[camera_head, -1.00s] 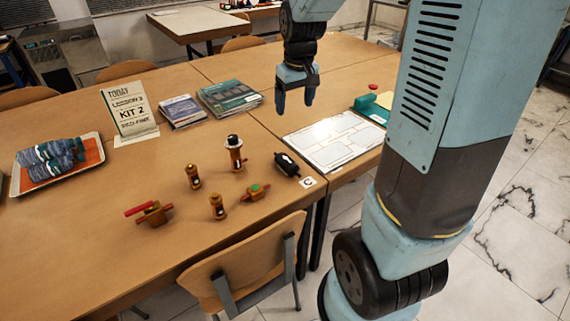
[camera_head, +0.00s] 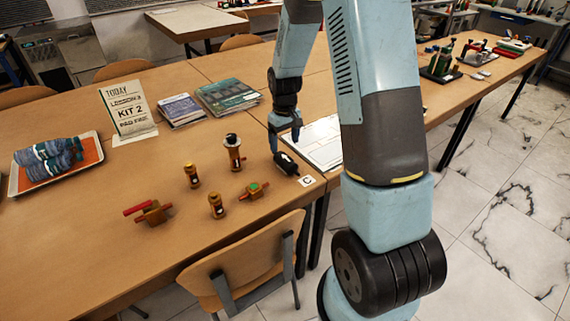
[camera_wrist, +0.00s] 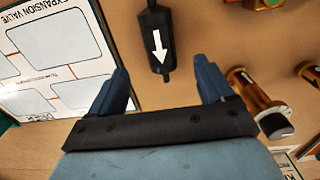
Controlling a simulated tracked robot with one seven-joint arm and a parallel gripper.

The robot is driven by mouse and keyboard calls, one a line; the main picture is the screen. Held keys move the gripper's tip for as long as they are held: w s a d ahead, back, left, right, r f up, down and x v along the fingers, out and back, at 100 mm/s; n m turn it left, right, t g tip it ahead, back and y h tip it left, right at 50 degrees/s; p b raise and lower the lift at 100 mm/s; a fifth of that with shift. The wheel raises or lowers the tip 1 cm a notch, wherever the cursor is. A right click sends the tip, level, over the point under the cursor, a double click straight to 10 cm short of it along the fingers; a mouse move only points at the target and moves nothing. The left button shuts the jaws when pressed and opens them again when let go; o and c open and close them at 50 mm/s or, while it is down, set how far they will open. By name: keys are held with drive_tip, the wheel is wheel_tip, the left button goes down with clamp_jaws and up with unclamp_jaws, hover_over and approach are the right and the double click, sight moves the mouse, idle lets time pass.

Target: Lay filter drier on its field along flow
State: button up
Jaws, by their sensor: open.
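The filter drier is a black cylinder (camera_head: 286,163) with a white arrow. It lies on the wooden table beside a card marked C (camera_head: 306,181). In the wrist view the drier (camera_wrist: 158,42) lies ahead of and between my fingers, its arrow pointing toward my gripper. My gripper (camera_head: 285,140) is open and empty, just above and behind the drier; both blue fingers show in the wrist view (camera_wrist: 160,85). The white board with outlined fields (camera_head: 318,148) lies right of the drier, partly hidden by my arm. Its printed boxes show in the wrist view (camera_wrist: 35,50).
A red-handled valve (camera_head: 153,211), books (camera_head: 228,97), a KIT 2 sign (camera_head: 129,108) and a tray (camera_head: 97,150) are farther left.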

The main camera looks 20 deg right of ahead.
sight(285, 157)
drive_tip(key=shift+s+f, duration=0.1)
drive_tip(key=shift+f, duration=4.35)
drive_tip(key=shift+c, duration=0.3)
drive_tip(key=shift+r, duration=0.1)
drive_tip(key=c, duration=1.3)
